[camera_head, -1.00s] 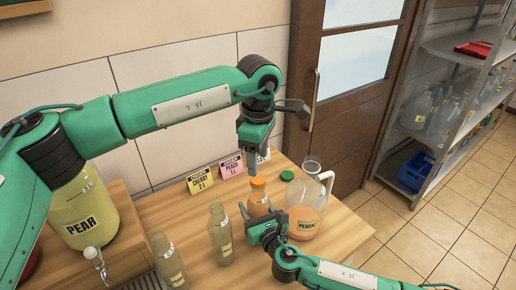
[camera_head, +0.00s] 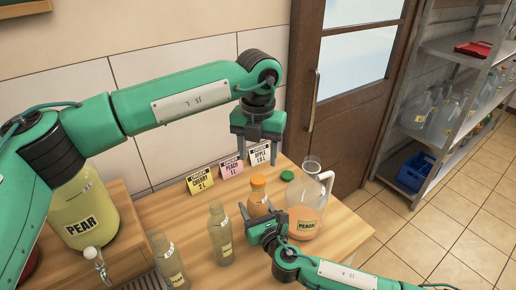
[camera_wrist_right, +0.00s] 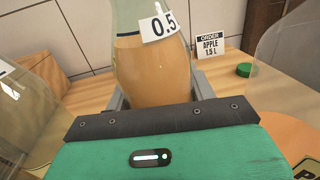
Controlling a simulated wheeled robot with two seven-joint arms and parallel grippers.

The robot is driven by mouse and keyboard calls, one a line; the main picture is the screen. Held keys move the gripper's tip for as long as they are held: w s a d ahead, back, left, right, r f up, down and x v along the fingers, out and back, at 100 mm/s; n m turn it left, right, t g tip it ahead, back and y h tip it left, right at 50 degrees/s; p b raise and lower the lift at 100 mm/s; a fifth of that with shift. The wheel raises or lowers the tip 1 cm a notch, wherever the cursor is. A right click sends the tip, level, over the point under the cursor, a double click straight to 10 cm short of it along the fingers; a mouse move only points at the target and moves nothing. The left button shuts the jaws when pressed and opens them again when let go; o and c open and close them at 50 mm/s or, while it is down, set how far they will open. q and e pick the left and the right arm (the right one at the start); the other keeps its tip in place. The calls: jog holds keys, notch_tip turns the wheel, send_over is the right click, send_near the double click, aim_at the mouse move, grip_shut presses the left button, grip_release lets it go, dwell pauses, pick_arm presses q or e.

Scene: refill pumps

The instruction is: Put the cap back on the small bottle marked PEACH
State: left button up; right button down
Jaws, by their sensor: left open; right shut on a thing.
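A small bottle (camera_head: 257,205) of orange liquid stands on the wooden table with an orange cap (camera_head: 258,181) on its mouth. The wrist view shows the same bottle (camera_wrist_right: 155,75) upright with a 0.5 tag; no PEACH marking on it is readable. My right gripper (camera_head: 262,222) is shut on its body; the wrist view shows a finger on either side. My left gripper (camera_head: 258,143) is open and empty, above the cap and apart from it. A glass jug (camera_head: 305,212) marked PEACH, with a handle and orange liquid, stands right of the bottle.
A green cap (camera_head: 287,175) lies behind the jug. Order cards for cherry (camera_head: 200,183), peach (camera_head: 231,167) and apple (camera_head: 260,154) stand at the back. Two empty bottles (camera_head: 220,240) (camera_head: 171,265) stand to the left, near a large PEAR dispenser (camera_head: 82,210).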

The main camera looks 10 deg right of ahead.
aim_at(258, 179)
pick_arm(q)
jog(key=n, duration=0.5)
jog(key=shift+r, duration=0.15)
jog(key=n, duration=0.3)
jog(key=shift+r, duration=0.1)
jog(key=n, duration=0.6)
jog(key=shift+r+n, duration=0.15)
jog(key=shift+n, duration=0.25)
jog(key=shift+f, duration=4)
jog(key=c, duration=1.1)
jog(key=shift+o, duration=0.2)
